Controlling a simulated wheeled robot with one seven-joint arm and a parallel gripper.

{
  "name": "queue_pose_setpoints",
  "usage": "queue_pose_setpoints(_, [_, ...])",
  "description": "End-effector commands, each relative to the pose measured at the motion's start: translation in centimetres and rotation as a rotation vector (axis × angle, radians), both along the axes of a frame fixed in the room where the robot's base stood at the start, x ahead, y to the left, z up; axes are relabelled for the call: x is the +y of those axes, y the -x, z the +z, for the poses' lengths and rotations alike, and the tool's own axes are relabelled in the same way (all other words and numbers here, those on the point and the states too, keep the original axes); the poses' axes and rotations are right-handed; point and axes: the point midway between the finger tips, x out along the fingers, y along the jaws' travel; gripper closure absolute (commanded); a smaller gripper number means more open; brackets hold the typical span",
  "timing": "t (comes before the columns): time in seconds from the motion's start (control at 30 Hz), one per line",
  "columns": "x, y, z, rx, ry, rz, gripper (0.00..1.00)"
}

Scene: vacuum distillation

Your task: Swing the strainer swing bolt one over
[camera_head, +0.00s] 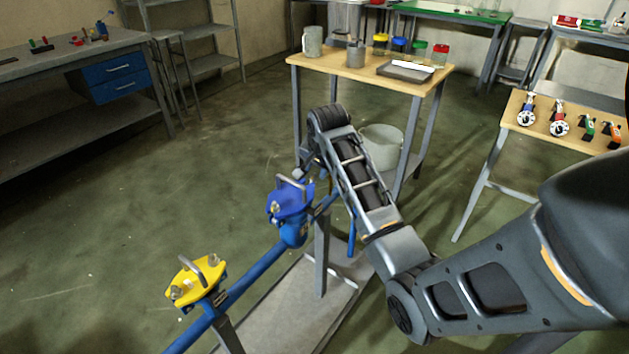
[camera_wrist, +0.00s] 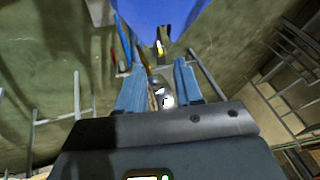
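A blue strainer (camera_head: 291,198) with a grey handle on its cover sits on a blue pipe in the head view. Its blue body (camera_wrist: 165,18) fills the top middle of the wrist view. A swing bolt with a shiny rounded metal end (camera_wrist: 167,100) shows between the fingers of my gripper (camera_wrist: 158,85). The fingers stand apart on either side of it, and I see gaps beside it. In the head view my gripper is at the right side of the blue strainer, mostly hidden by my wrist. A yellow strainer (camera_head: 196,279) is nearer on the same pipe.
The blue pipe (camera_head: 250,276) runs on grey stands over a pale base plate (camera_head: 283,317). A wooden-topped table (camera_head: 330,63) with a mug, jars and a tray stands behind, with a white bucket (camera_head: 381,146) beneath. A side table (camera_head: 568,130) holds several valves. The floor at left is clear.

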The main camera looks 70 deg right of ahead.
Motion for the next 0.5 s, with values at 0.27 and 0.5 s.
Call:
queue_pose_setpoints(0.27, [-1.6,-1.1,-3.9,0.003,-0.002,0.0,0.65])
queue_pose_setpoints(0.5, [-2.2,-1.5,-5.3,0.001,-0.001,0.0,0.65])
